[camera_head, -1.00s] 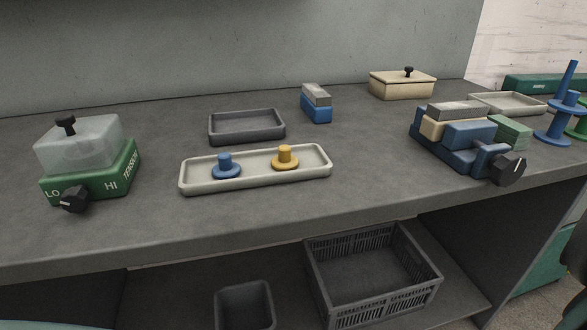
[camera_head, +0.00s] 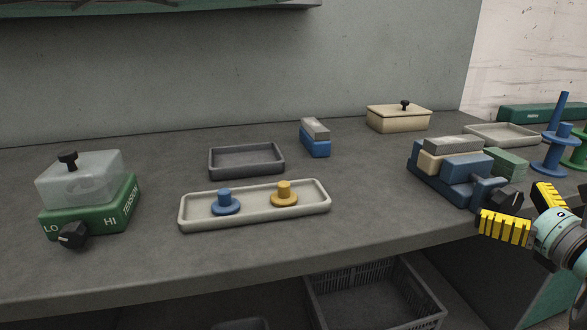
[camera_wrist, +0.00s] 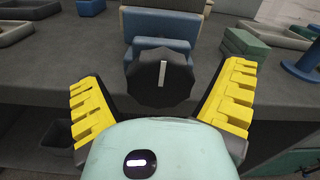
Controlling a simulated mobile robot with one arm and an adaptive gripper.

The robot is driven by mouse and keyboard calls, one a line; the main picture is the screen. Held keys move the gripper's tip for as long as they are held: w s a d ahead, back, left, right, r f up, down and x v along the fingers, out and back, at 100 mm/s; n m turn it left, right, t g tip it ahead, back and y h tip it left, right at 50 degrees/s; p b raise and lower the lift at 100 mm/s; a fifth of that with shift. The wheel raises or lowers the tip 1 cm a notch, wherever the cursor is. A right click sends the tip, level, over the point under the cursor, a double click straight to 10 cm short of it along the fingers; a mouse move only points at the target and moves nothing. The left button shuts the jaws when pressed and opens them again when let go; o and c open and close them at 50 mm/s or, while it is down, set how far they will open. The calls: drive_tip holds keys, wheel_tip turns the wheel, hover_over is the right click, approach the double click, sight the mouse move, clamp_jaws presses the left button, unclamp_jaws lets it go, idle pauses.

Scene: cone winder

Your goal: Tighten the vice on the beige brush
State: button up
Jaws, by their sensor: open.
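The blue vice (camera_head: 428,184) stands on the right of the bench. The beige brush (camera_head: 429,162), with a grey top, sits between its jaws; whether the front jaw (camera_head: 466,167) presses on it I cannot tell. The vice's black knob (camera_head: 507,199) faces the bench's front edge. My gripper (camera_head: 511,206), with yellow ridged fingers, is open around or just in front of the knob. In the wrist view the knob (camera_wrist: 150,88) lies between the spread fingers, its white mark upright, with gaps on both sides. The beige brush is mostly hidden there.
A green block (camera_head: 505,164) lies right of the vice, near a blue spool stand (camera_head: 554,150). A pale tray (camera_head: 526,141) and a beige lidded box (camera_head: 399,120) are behind. Bench left of the vice is clear up to the long tray (camera_head: 250,214).

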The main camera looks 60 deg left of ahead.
drive_tip(key=shift+a, duration=0.15)
drive_tip(key=c, duration=1.2)
